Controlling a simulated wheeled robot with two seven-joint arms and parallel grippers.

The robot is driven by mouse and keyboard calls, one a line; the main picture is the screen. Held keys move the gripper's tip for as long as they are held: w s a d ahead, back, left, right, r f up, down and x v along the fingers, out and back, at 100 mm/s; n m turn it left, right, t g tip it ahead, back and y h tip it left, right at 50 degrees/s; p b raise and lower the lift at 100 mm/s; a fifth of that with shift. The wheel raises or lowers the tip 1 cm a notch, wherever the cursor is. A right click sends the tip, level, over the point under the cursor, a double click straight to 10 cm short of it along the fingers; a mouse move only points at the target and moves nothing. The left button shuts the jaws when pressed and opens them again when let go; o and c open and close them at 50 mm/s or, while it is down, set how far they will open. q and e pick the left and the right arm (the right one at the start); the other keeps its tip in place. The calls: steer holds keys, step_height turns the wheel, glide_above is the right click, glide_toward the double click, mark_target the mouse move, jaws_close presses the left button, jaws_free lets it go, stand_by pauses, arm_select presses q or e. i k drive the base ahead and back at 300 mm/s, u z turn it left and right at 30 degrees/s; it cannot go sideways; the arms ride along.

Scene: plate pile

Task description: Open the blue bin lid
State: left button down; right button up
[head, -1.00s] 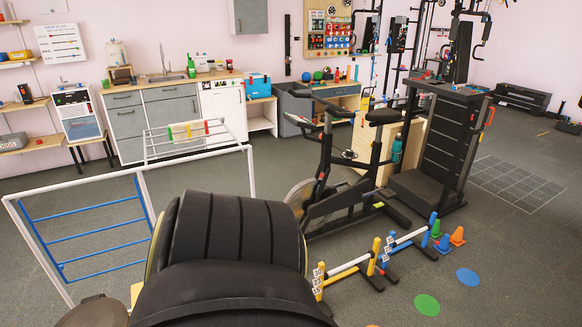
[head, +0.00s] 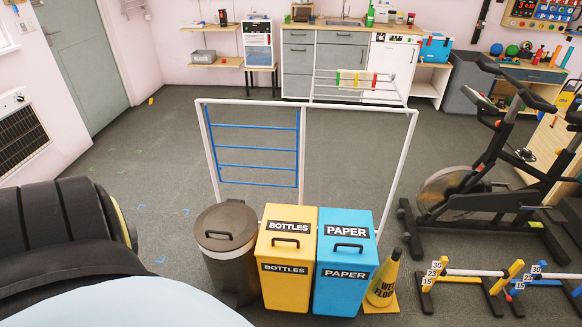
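The blue bin (head: 341,290) is marked PAPER and stands on the floor in the lower middle of the head view. Its blue lid (head: 346,224) is shut, with a dark handle (head: 349,246) on top. The yellow bin (head: 285,285), marked BOTTLES, stands close on its left, lid shut. Neither of my grippers is in the head view. A dark ribbed part of my own body covers the lower left.
A dark round bin (head: 228,265) stands left of the yellow bin, and a yellow wet-floor cone (head: 384,281) right of the blue one. A white frame (head: 303,102) rises behind the bins. An exercise bike (head: 480,180) and hurdles (head: 475,280) are at right. Floor at left is open.

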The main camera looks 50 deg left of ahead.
mark_target(347, 236)
steer(key=u, duration=1.3)
steer(key=i, duration=0.15)
